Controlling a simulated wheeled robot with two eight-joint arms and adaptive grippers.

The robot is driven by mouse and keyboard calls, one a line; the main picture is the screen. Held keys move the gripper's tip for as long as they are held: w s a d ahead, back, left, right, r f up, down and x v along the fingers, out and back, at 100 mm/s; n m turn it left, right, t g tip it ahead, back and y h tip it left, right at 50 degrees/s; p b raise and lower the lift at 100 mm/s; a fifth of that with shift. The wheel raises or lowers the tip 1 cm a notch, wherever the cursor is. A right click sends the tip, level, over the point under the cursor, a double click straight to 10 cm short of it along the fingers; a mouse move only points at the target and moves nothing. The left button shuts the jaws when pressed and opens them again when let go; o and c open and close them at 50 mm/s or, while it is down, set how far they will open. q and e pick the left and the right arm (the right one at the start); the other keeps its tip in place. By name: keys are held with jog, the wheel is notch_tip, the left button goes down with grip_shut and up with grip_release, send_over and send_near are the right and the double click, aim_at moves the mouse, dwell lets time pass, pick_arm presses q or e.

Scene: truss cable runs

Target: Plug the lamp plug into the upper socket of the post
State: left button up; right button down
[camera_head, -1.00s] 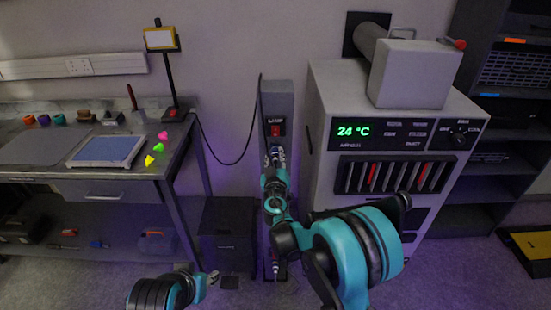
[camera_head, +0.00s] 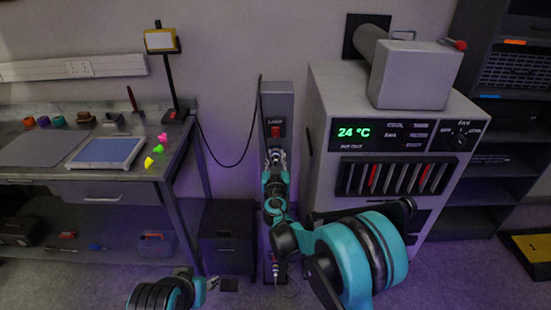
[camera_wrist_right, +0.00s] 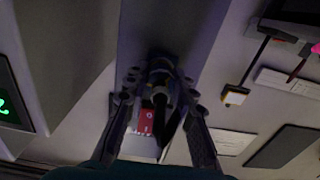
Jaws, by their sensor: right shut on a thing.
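The grey post (camera_head: 279,98) stands against the wall, with a red switch (camera_head: 277,131) near its top. My right gripper (camera_head: 276,156) is in front of the post just below the switch. In the right wrist view my right gripper (camera_wrist_right: 159,92) is shut on a dark plug with yellowish bands (camera_wrist_right: 160,70), whose far end is close to the post. I cannot tell whether it is in a socket; the upper socket is hidden. The lamp (camera_head: 161,40) stands on the workbench. My left gripper (camera_head: 212,283) is low at the front, and its fingers are too small to read.
A dark cable (camera_head: 238,160) hangs from the lamp's base to the post. Another plug (camera_head: 275,270) is low on the post. A grey cabinet with a green display (camera_head: 355,131) stands close right of the post. A dark box (camera_head: 227,235) stands left of it.

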jog(key=shift+w+m, duration=0.1)
jog(key=shift+m, duration=1.1)
jog(key=c, duration=1.3)
grip_release()
jog(key=shift+o, duration=0.6)
jog(key=shift+w+f, duration=0.15)
jog(key=shift+s, duration=0.2)
jog(key=shift+s+b, duration=0.45)
jog(key=shift+s, duration=2)
